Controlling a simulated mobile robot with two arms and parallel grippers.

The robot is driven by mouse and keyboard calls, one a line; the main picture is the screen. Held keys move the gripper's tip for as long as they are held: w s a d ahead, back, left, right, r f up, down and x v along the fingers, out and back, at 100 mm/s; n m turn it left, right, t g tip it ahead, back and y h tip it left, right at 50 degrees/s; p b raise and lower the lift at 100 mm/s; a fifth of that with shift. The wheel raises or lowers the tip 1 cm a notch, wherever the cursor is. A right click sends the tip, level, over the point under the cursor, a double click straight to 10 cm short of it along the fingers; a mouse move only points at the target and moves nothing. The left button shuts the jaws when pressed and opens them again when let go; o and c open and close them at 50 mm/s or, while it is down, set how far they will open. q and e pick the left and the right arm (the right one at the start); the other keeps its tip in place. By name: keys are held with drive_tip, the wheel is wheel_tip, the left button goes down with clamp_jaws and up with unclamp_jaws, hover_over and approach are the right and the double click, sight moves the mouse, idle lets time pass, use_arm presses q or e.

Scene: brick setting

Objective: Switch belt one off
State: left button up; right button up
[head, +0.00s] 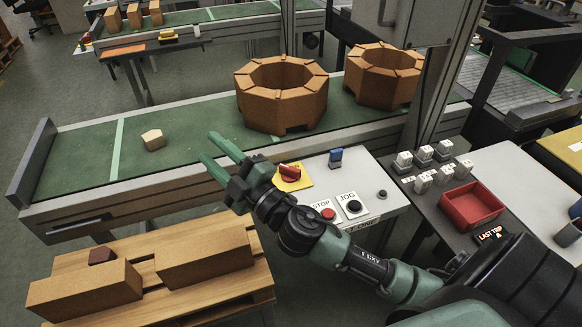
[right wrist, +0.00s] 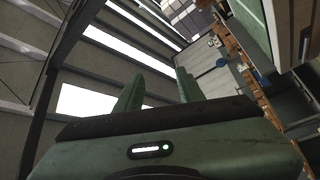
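The control panel (head: 362,181) stands at the front edge of the near belt (head: 182,150). It carries a red rotary switch (head: 290,173) on a yellow plate, a red STOP button (head: 327,213), a black JOG button (head: 353,206) and a blue switch (head: 336,157). My left gripper is not in view.
Two octagonal brick rings (head: 282,95) (head: 384,76) and a beige lump (head: 153,140) lie on the near belt. A pallet (head: 200,296) with bricks is below left. A red tray (head: 470,206) and several small labelled blocks are at right. A metal post rises behind the panel.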

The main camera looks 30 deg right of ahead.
drive_tip(key=a+r+n+g+y, duration=0.1)
drive_tip(key=a+r+n+y, duration=0.1)
drive_tip(key=a+n+y, duration=0.35)
drive_tip(key=n+g+h, duration=1.1)
drive_tip(key=n+g, duration=0.3)
drive_tip(key=n, duration=0.1)
approach(291, 168)
drive_tip(key=f, duration=0.2)
drive_tip(key=x, duration=0.3)
drive_tip(key=p+x, duration=0.1)
drive_tip(key=x, duration=0.2)
drive_tip(key=shift+w+a+r, duration=0.1)
drive_tip(key=shift+w+r, duration=0.05)
drive_tip(key=shift+w, duration=0.25)
drive_tip(key=shift+w+f, duration=0.25)
drive_tip(key=shift+f, duration=0.45)
